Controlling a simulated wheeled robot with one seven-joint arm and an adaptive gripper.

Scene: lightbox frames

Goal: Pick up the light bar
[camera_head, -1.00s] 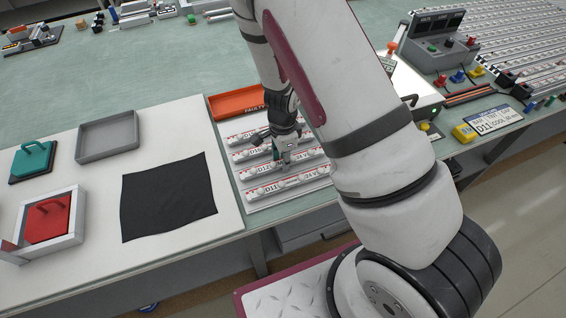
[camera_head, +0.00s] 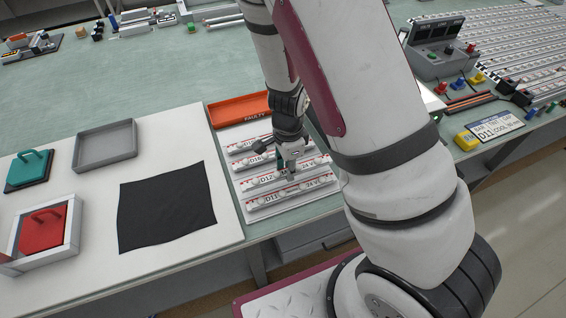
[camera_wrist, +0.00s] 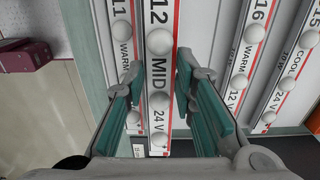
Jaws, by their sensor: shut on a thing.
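Several white light bars with round white domes and red-edged labels lie side by side on a pale tray (camera_head: 248,213). My gripper (camera_head: 289,170) is over the bar marked D12 (camera_head: 263,181), second from the front. In the wrist view that bar, labelled "12 MID 24 V" (camera_wrist: 159,72), runs between the two teal finger pads of my gripper (camera_wrist: 158,85). My gripper is shut on it. The D11 bar (camera_head: 262,201) lies in front, and a bar labelled 16 WARM (camera_wrist: 250,50) lies on the other side. My arm hides the right ends of some bars.
An orange tray marked FAULTY (camera_head: 238,109) stands behind the bars. To the left are a black cloth (camera_head: 168,208), a grey tray (camera_head: 105,146), and teal (camera_head: 29,170) and red (camera_head: 42,232) handled blocks. A control box (camera_head: 440,45) stands at the right.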

